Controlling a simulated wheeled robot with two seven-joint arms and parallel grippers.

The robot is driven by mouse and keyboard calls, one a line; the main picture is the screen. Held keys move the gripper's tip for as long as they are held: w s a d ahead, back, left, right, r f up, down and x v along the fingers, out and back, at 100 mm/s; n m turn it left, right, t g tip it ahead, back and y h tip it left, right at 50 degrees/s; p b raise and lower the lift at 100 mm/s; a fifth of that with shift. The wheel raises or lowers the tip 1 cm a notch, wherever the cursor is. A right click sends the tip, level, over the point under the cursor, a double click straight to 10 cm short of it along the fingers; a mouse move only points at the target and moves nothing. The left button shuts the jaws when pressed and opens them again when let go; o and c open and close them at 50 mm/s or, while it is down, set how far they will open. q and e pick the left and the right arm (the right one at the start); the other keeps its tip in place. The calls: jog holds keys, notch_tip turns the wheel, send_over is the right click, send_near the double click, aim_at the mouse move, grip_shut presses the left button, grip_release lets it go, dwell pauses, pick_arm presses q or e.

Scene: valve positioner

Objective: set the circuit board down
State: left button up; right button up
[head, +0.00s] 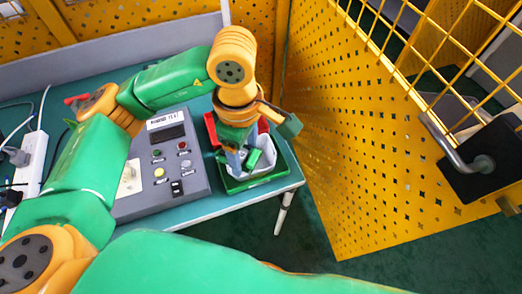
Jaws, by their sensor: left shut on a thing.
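My left gripper (243,160) points down over a small grey-white bin (267,160) near the right end of the table. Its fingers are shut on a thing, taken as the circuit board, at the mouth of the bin. A small green piece (254,158) shows by the fingertips; I cannot tell whether it is the board or lies in the bin. The wrist hides most of this spot, and whether the board touches anything is unclear. My right gripper is out of view.
The bin stands in a green tray (284,167) with a red container (210,128) behind it. A grey control box (165,170) with buttons is to the left, a white power strip (33,160) farther left. A yellow perforated fence (345,150) stands beyond the table's right end.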

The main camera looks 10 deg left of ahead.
pick_arm(q)
jog(key=w+f, duration=0.2)
jog(key=f, duration=0.1)
jog(key=w+f+p, duration=0.1)
jog(key=w+f, duration=0.1)
jog(key=f, duration=0.1)
jog(key=w+f+p, duration=0.1)
jog(key=w+f, duration=0.1)
jog(key=f, duration=0.1)
jog(key=shift+w+d, duration=0.1)
jog(key=shift+w, duration=0.25)
jog(key=shift+f, duration=0.35)
jog(key=shift+f+b, duration=0.25)
jog(key=shift+b, duration=0.1)
jog(key=o, duration=1.4)
jog(key=shift+c, duration=0.2)
jog(key=shift+r, duration=0.1)
